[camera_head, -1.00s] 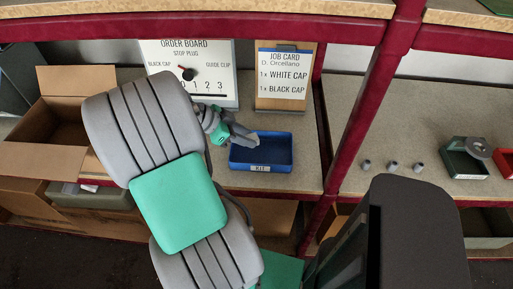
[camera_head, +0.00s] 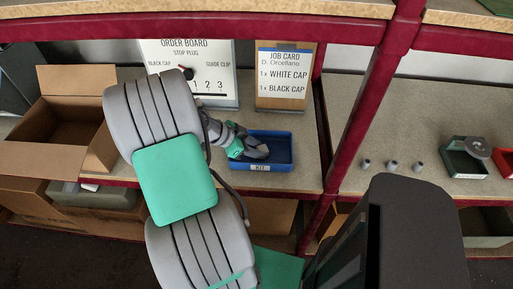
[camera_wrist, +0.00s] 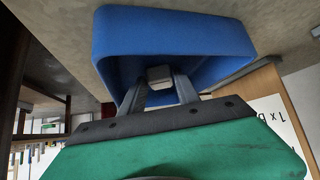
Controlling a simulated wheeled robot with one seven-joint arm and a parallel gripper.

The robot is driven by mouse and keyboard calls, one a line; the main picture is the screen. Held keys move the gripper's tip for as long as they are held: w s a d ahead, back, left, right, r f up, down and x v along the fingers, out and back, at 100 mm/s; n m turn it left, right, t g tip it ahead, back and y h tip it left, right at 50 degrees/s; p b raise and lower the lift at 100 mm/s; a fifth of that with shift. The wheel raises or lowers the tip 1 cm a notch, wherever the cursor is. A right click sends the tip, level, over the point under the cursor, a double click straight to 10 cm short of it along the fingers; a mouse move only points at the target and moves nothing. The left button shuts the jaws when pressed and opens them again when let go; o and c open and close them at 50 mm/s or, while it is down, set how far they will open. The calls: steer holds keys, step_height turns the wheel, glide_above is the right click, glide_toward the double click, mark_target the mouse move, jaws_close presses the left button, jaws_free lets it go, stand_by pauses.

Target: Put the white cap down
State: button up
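The white cap (camera_wrist: 160,75) shows in the wrist view as a small pale block between the two fingertips. My gripper (camera_wrist: 162,88) is closed on it, with a finger on each side. The blue kit tray (camera_wrist: 112,50) surrounds the cap and fingertips in the wrist view. In the head view my gripper (camera_head: 257,151) reaches from the left over the blue kit tray (camera_head: 262,168), with its fingers at the tray opening. The cap is hidden there. Whether the cap touches the tray floor cannot be told.
A job card (camera_head: 283,80) and an order board (camera_head: 220,90) stand behind the tray. A red post (camera_head: 365,105) rises to its right. Several small grey pieces (camera_head: 392,165) and a green bin (camera_head: 462,160) are further right. An open cardboard box (camera_head: 60,125) is at left.

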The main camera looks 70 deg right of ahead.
steer(key=shift+o, duration=1.4)
steer(key=shift+r, duration=0.1)
